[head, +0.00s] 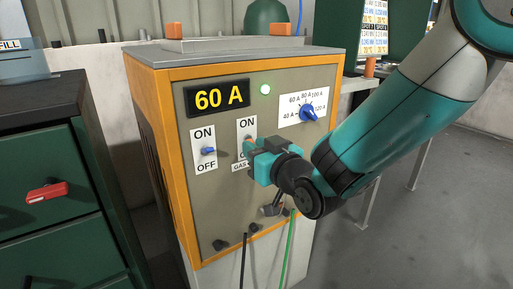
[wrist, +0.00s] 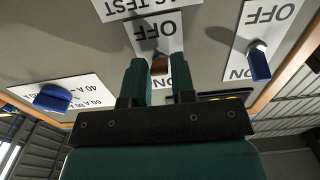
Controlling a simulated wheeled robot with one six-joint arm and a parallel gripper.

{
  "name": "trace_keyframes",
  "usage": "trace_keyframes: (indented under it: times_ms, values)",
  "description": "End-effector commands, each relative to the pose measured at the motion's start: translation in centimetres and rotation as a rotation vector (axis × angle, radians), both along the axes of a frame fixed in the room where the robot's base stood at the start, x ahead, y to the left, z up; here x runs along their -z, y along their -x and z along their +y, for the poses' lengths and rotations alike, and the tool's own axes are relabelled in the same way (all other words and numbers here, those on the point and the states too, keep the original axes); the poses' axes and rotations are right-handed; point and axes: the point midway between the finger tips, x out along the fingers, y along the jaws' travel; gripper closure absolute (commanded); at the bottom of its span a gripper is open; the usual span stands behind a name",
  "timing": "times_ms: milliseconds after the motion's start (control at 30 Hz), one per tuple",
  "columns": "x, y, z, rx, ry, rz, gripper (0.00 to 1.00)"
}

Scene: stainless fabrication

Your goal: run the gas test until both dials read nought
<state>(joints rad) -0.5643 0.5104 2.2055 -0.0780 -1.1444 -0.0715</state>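An orange and grey machine has a panel (head: 265,110) with a gas test switch, whose red-brown lever (wrist: 159,66) shows between my fingertips in the wrist view. Its plate (head: 247,127) reads ON at the top; my gripper partly covers it in the head view. My gripper (head: 251,153) is at this switch, its fingers (wrist: 161,78) apart on either side of the lever. A small gap shows beside the lever; contact is not clear. The gas test label (wrist: 150,8) is partly cut off. I see no pair of gas dials in either view.
A blue ON/OFF switch (head: 208,151) is left of my gripper. A blue current knob (head: 309,114) is at upper right. A green drawer cabinet (head: 50,170) stands left; floor at right is open.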

Motion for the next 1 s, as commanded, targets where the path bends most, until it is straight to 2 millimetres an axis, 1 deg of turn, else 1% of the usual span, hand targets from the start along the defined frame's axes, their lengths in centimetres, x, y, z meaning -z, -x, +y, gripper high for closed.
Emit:
trace_keyframes:
  times_ms: [33, 100, 333, 567, 1000]
  values:
    - [0.0, 0.0, 0.0, 0.0, 0.0, 0.0, 0.87]
    - [0.0, 0.0, 0.0, 0.0, 0.0, 0.0, 1.0]
    - [-0.2, 0.0, -0.1, 0.001, 0.005, 0.009, 1.0]
    - [-1.2, 0.1, -0.2, 0.001, 0.049, 0.076, 1.0]
    - [-3.0, 0.0, -0.2, 0.001, 0.248, 0.368, 1.0]
